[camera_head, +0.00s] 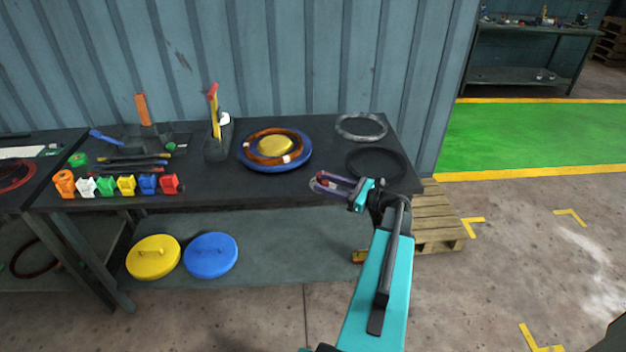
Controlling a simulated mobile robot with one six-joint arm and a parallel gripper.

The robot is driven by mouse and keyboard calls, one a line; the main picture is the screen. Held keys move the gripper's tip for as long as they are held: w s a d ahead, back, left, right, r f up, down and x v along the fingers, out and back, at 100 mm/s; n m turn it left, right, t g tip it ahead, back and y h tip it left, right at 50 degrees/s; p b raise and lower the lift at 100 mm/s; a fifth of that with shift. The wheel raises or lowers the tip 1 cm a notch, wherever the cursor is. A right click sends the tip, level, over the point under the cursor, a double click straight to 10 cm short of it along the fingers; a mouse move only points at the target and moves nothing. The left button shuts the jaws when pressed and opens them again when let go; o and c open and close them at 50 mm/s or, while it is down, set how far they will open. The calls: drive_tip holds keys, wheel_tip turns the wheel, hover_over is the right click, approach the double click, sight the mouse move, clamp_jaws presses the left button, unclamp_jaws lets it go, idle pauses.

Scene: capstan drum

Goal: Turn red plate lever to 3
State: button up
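An upright yellow lever with a red tip (212,95) stands on a dark base toward the back of the dark workbench (215,192). An upright orange lever (142,109) and a low blue lever (106,137) stand further left. Which one is the red plate lever, and any position numbers, I cannot make out. My gripper (320,182) is over the bench's front right part, well right of these levers and touching none of them. Its two fingers point left with a gap between them, and I see nothing held.
A blue disc (297,161) bears a brown coil. A light coil (361,127) and a black ring (376,151) lie at right. Several coloured pieces (126,186) line the front left edge. Yellow (152,256) and blue (210,255) lids sit on the lower shelf.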

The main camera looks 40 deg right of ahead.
drive_tip(key=shift+p+x, duration=0.6)
drive_tip(key=shift+x, duration=1.75)
